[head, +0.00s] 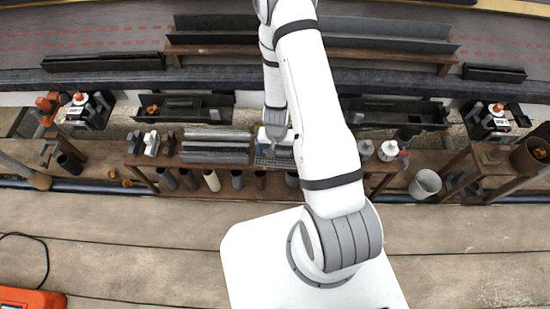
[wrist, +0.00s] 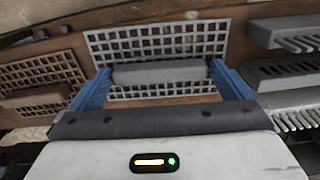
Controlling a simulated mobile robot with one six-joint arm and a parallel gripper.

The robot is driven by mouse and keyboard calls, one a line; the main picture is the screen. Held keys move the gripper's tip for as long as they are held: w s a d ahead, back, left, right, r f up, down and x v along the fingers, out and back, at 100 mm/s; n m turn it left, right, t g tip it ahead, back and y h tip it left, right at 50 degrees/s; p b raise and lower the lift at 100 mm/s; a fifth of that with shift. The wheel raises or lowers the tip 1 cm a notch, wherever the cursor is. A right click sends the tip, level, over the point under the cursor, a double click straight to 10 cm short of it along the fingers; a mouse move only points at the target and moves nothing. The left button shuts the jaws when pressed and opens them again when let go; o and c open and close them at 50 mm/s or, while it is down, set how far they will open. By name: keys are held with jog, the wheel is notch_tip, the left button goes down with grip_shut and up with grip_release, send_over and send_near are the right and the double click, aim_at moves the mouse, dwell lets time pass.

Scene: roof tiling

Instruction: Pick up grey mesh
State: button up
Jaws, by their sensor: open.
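The grey mesh (wrist: 190,38) is a flat grid panel with a thick grey bar (wrist: 160,72) across it, lying on a brown wooden surface in the wrist view. My gripper (wrist: 159,76) is open, with one blue finger at each end of the bar. The bar lies between the fingers; I cannot tell whether they touch it. The mesh's near edge is partly hidden by the bar and my gripper. In the head view a dark grid (head: 266,162) shows on the bench below my arm, partly hidden.
A brown mesh (wrist: 66,70) with a brown bar lies close on the left in the wrist view. Grey toothed pieces (wrist: 289,72) sit close on the right. In the head view, grey strips (head: 215,146) lie on the bench, and a white bucket (head: 425,183) stands at right.

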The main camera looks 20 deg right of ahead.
jog(key=c, duration=0.7)
